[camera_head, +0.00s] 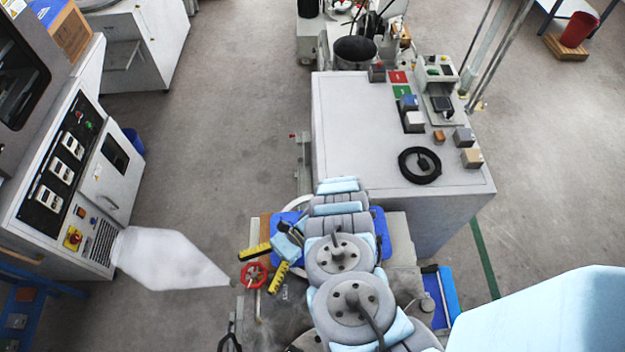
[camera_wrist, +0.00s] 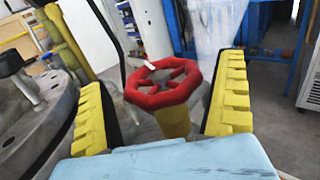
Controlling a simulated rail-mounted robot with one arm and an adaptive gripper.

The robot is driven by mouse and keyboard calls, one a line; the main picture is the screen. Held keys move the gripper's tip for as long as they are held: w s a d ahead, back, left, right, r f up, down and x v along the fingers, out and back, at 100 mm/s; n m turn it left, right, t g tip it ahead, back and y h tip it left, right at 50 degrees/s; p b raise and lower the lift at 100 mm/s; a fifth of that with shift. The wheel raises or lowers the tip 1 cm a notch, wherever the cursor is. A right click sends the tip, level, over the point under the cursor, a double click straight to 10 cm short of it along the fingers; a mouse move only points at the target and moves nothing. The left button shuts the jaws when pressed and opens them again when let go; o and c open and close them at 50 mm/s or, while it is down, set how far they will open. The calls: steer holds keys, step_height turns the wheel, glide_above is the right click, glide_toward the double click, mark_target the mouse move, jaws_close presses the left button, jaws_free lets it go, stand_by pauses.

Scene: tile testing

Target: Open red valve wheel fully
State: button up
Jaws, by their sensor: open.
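The red valve wheel (camera_head: 253,274) stands at the left edge of the machine in the head view. In the wrist view the red valve wheel (camera_wrist: 163,82) is large and central, a spoked ring with a small white mark on its rim, above a yellow part. My gripper (camera_head: 268,268) has yellow ridged fingers, one on each side of the wheel. In the wrist view my gripper (camera_wrist: 162,105) is open, with visible gaps between both fingers and the rim. Whether a fingertip touches the wheel is not clear.
A grey disc-shaped part (camera_wrist: 35,115) lies close to the left finger. A white plastic-wrapped shape (camera_head: 168,260) is left of the wheel. A grey bench (camera_head: 340,130) with a coiled black cable (camera_head: 420,165) stands behind. The floor (camera_head: 220,130) between the cabinet and bench is mostly clear.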

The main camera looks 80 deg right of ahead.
steer(key=shift+s+d+m+t+h+p, duration=0.15)
steer(key=shift+m+t+h+p, duration=0.4)
steer(key=shift+p, duration=1.3)
steer(key=shift+s+f+m+h+p, duration=0.2)
steer(key=shift+f+m+h+p, duration=0.1)
steer(key=shift+p, duration=0.4)
steer(key=shift+f+t+h+p, duration=0.15)
steer(key=shift+t+h+p, duration=0.25)
steer(key=shift+p, duration=0.45)
steer(key=shift+w+a+r+m+t+h+p, duration=0.15)
steer(key=shift+a+r+m+t+h+p, duration=0.2)
steer(key=shift+p, duration=0.4)
steer(key=shift+w+r+m+t+h+p, duration=0.2)
steer(key=shift+m+t+h+p, duration=0.25)
steer(key=shift+p, duration=0.25)
steer(key=shift+d, duration=0.1)
steer(key=shift+m+t+h+p, duration=0.9)
steer(key=shift+m+h, duration=0.35)
steer(key=shift+h, duration=0.3)
